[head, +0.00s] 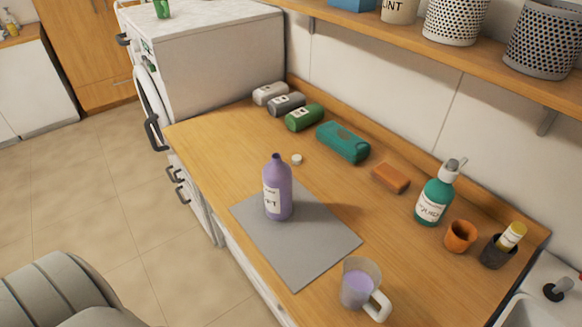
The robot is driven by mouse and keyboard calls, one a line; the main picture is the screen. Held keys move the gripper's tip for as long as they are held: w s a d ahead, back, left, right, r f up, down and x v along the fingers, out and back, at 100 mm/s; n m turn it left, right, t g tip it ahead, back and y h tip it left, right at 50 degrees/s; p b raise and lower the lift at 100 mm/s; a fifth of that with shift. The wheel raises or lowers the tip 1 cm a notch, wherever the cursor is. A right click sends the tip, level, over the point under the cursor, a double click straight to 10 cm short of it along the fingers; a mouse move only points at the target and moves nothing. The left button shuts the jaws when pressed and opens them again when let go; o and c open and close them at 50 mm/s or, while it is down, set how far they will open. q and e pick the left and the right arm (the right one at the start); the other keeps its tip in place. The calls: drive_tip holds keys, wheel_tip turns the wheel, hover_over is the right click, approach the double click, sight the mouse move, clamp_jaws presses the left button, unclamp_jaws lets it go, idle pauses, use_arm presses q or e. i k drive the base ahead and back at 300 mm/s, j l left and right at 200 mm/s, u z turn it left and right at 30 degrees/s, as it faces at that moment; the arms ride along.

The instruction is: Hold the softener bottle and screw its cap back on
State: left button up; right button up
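The purple softener bottle (278,190) stands upright on the grey mat (318,248), with a white label on its front. Its neck is bare, with no cap on it. A small white cap (297,159) lies on the wooden counter just behind and to the right of the bottle, apart from it. Neither of my grippers shows in the head view.
A clear jug (361,285) with purple liquid stands at the mat's near right corner. Behind are a teal pack (343,142), an orange bar (390,178), a green pump bottle (435,198) and a terracotta cup (460,236). The counter left of the cap is clear.

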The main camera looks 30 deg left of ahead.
sight(278, 173)
drive_tip(key=z, duration=0.25)
drive_tip(key=j+z, duration=0.3)
drive_tip(key=j, duration=0.15)
drive_tip(key=k+j+z, duration=0.15)
drive_tip(key=j+z, duration=0.15)
drive_tip(key=k+j+z, duration=0.25)
drive_tip(key=j, duration=0.25)
drive_tip(key=k+j, duration=0.15)
drive_tip(key=j, duration=0.25)
drive_tip(key=k+j, duration=0.15)
drive_tip(key=j, duration=0.2)
drive_tip(key=k+j+z, duration=0.1)
drive_tip(key=j, duration=0.3)
